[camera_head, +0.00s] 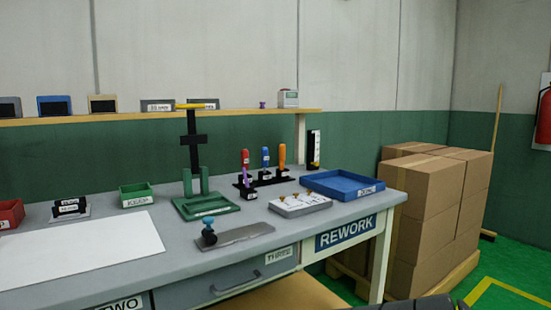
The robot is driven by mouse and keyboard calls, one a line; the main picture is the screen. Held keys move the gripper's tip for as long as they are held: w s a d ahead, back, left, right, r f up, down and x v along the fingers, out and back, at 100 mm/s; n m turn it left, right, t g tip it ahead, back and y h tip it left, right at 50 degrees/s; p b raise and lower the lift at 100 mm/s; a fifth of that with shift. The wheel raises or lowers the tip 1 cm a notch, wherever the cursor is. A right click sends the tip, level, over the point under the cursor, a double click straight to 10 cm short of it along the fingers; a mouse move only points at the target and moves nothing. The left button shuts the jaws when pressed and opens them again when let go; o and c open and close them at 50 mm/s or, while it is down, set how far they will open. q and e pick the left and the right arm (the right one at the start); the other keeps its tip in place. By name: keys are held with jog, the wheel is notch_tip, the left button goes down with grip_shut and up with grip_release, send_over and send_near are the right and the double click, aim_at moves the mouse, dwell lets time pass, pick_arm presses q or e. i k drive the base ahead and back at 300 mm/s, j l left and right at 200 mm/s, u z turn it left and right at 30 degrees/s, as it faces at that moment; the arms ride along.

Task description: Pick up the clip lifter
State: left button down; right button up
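Several slim upright tools stand on the bench, and I cannot tell which one is the clip lifter. A red-handled tool (245,158), a blue-handled tool (266,157) and an orange-handled tool (282,156) stand in a black rack (264,181). A purple-topped tool (246,174) stands in a small black labelled holder (249,193) just in front of the rack. Neither gripper can be made out. Only a dark shape shows at the bottom right edge, possibly part of my arm.
The grey bench (140,262) also holds a green press (207,205), a blue tray (352,186), a white block with brass pieces (300,204), a metal plate with a blue knob (235,236), a KEEP bin (136,196) and a white sheet (80,244). Cartons (430,210) stand right.

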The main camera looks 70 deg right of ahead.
aim_at(281, 147)
jog(key=l, duration=0.45)
jog(key=k+l+u, duration=0.1)
jog(key=l, duration=0.35)
jog(key=k+l, duration=0.1)
jog(key=l, duration=0.35)
jog(key=k+l, duration=0.1)
jog(key=l, duration=0.35)
jog(key=k+l+u, duration=0.1)
jog(key=l, duration=0.4)
